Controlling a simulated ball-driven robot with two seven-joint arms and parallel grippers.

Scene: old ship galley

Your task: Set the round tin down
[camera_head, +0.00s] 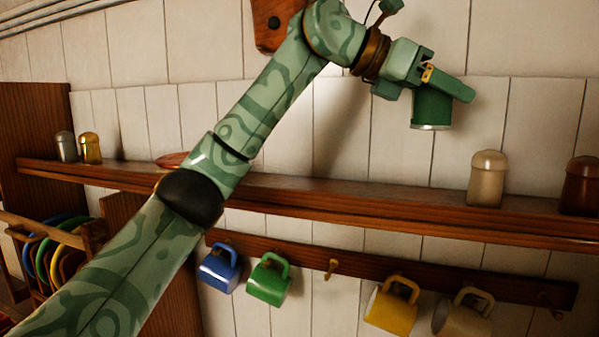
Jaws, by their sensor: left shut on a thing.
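The round tin (432,108) is dark green with a pale metal rim at its lower edge. It is in the head view, right of centre, above the wooden shelf (340,193). My left gripper (446,88) is shut on the tin and holds it clear of the shelf, with a gap of tiled wall showing below it. My left arm comes in from the lower left and crosses in front of the shelf. Part of the tin's upper side is hidden by the gripper fingers. My right gripper is not in view.
A cream shaker (487,178) and a dark brown one (580,186) stand on the shelf's right. Two small shakers (90,148) and a reddish dish (172,160) are on its left. Mugs (268,279) hang below. Bare shelf lies left of the cream shaker.

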